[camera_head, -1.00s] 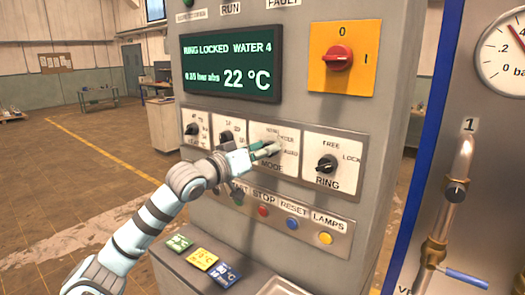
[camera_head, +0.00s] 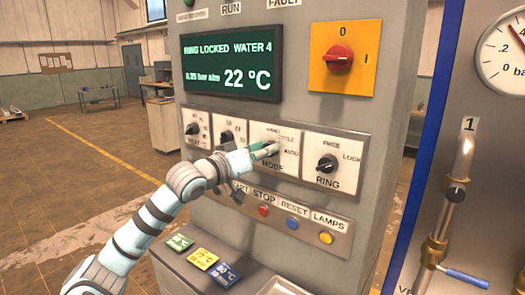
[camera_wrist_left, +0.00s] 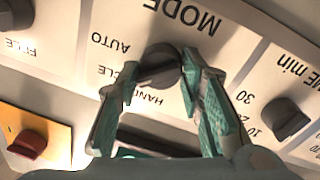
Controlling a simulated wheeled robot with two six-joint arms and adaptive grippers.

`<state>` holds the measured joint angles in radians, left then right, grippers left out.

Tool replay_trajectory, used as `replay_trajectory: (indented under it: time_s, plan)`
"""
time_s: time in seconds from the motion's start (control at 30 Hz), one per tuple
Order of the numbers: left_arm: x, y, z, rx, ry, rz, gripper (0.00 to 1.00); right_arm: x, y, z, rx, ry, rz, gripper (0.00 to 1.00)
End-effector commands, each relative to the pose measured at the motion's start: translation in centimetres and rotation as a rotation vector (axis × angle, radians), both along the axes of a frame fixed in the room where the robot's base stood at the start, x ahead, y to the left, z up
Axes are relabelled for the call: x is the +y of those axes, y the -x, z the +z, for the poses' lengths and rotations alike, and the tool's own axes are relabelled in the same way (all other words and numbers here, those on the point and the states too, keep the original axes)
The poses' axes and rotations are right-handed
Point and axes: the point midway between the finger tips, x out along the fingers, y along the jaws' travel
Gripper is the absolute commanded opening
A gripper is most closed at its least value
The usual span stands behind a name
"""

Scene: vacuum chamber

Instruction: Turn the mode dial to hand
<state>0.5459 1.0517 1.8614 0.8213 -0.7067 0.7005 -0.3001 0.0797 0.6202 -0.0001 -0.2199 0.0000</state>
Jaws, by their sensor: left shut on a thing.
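The mode dial (camera_wrist_left: 160,65) is a dark round knob on a white plate with the labels HAND, CYCLE, AUTO and MODE. My left gripper (camera_wrist_left: 162,80) has one green fingertip on each side of the knob and is shut on it. The wrist view shows the labels upside down. The fingers partly cover the knob, and I cannot tell exactly which label its pointer faces. In the head view, my left gripper (camera_head: 265,149) reaches the plate from the left and hides most of the dial. My right gripper is not in view.
The ring dial (camera_head: 327,164) is right of the mode plate, and two other dials are left of it. Coloured buttons (camera_head: 292,223) sit below. A red switch (camera_head: 339,58) and a display (camera_head: 232,64) reading RING LOCKED are above. Coloured tags (camera_head: 203,258) lie on the ledge.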

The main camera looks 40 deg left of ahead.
Motion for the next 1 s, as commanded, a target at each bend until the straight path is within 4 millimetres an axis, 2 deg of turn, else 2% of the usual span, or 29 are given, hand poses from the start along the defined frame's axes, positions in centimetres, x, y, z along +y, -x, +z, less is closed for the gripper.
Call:
replay_trajectory:
  time_s: [0.4,0.43,0.53,0.87,1.0]
  plan:
    - [0.0,0.0,-0.3,0.008,0.008,0.000,0.07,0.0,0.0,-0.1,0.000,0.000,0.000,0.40]
    - [0.0,0.0,-0.3,0.008,0.008,0.000,0.36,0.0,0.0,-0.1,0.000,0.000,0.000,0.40]
    - [0.0,0.0,-0.3,0.007,0.007,0.000,0.52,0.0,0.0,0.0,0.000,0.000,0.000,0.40]
    - [0.0,0.0,0.1,0.002,0.006,0.001,0.53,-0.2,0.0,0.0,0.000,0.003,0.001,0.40]
    - [0.0,0.0,2.3,-0.004,0.007,0.000,0.53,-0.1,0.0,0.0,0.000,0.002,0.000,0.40]
